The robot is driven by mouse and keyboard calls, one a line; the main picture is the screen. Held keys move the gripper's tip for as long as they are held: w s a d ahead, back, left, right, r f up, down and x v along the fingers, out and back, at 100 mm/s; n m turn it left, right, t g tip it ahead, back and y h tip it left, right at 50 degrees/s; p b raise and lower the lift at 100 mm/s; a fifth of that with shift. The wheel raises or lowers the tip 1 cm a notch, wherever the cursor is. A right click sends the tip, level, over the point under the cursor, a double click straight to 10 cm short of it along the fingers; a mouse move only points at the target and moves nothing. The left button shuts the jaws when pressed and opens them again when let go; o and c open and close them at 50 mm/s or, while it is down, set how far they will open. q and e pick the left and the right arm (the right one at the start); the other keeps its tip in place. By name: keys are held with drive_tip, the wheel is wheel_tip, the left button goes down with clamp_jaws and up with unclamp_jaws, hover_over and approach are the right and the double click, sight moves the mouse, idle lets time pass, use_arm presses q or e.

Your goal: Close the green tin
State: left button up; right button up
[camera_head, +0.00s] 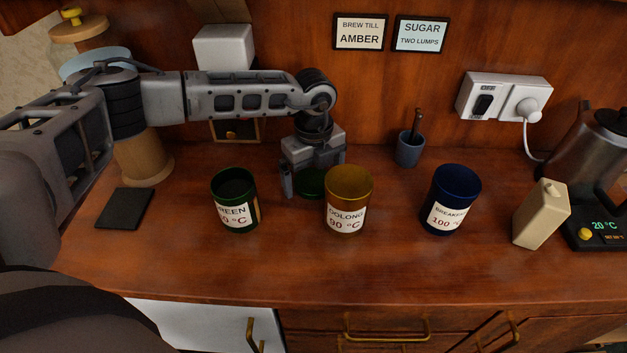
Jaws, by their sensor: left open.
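The green tin (235,201) stands upright on the counter, left of centre, with a white label that reads partly "REEN". Its top looks open and dark inside. A round green lid (313,186) lies on the counter to the right of the tin, behind and left of the oolong tin. My left gripper (313,181) points down over the lid, open, with one finger to the lid's left and the other towards its right, partly hidden. I cannot tell whether the fingers touch the lid. My right gripper is out of view.
The yellow oolong tin (348,203) stands close to my left gripper. A blue breakfast tin (452,200), a beige box-shaped object (541,214) and a kettle (597,150) stand further right. A grey cup (408,149) is at the back. A dark flat slab (125,208) lies left.

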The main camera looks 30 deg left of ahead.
sight(314, 180)
use_arm(q)
drive_tip(key=c, duration=1.1)
drive_tip(key=shift+r, duration=0.1)
drive_tip(key=shift+c, duration=0.2)
wheel_tip(314, 180, up, 10)
drive_tip(key=b, duration=0.1)
